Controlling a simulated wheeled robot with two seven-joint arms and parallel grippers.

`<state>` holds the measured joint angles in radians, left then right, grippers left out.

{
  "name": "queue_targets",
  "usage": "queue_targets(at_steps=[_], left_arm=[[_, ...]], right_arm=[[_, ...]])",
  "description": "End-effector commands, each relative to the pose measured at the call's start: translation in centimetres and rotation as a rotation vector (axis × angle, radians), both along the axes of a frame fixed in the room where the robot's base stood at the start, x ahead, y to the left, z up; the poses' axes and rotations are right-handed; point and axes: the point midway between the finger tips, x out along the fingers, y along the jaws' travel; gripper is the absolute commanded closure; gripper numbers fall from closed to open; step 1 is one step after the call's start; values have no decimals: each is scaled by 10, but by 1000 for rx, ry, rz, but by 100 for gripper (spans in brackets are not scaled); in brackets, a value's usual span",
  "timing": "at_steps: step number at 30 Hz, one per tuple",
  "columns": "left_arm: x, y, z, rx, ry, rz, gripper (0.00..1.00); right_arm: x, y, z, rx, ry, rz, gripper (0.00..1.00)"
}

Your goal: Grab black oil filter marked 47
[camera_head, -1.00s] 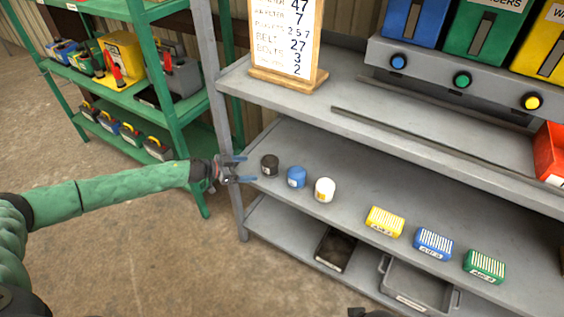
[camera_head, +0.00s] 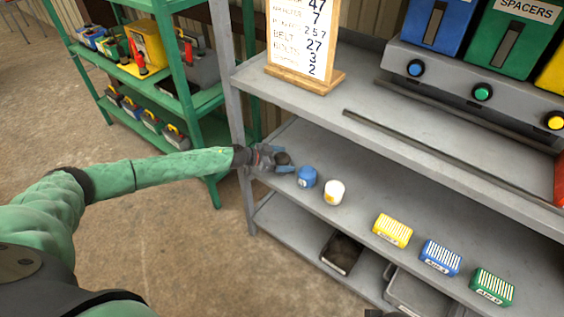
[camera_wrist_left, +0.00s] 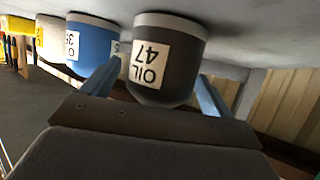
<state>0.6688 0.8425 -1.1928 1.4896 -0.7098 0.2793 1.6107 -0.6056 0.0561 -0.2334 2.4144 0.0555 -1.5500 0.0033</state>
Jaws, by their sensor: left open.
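The black oil filter (camera_wrist_left: 165,68) with a white label reading "OIL 47" is large in the left wrist view, between the two blue fingers of my left gripper (camera_wrist_left: 155,95). In the head view the black filter (camera_head: 283,158) stands at the left end of the middle grey shelf, partly hidden by the gripper. My left gripper (camera_head: 285,163) is open around it; I cannot tell whether the fingers touch it. The blue filter (camera_head: 307,177) stands close beside it, and the white filter (camera_head: 334,192) is farther right.
Yellow (camera_head: 392,230), blue (camera_head: 440,257) and green (camera_head: 492,286) boxes stand farther right on the same shelf. The grey upper shelf (camera_head: 365,95) overhangs behind, with a list board (camera_head: 300,40). A grey rack post (camera_head: 241,150) is close to the left gripper.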

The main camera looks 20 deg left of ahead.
Motion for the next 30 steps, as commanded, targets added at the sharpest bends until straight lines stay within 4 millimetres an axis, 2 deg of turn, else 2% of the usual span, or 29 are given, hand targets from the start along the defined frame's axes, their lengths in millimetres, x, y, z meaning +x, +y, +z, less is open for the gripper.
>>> queue_targets(at_steps=[4, 13, 14, 21, 22, 30], left_arm=[[6, -9, -6, 1, 1, -1, 14], [8, -12, -8, 0, 1, 0, 14], [8, -11, -8, 1, 1, 0, 18], [7, -11, -8, 1, 1, 0, 65], [8, -11, -7, 1, 1, 0, 68], [8, -11, -5, 1, -1, 0, 68]], right_arm=[[0, -2, 1, -3, 4, -2, 64], [-1, -3, 1, -6, 5, -2, 64], [-1, -3, 1, -6, 5, -2, 64], [-1, -2, 1, -5, 6, -2, 64], [-1, -2, 1, -5, 5, -1, 64], [0, -2, 2, -5, 4, -1, 64]])
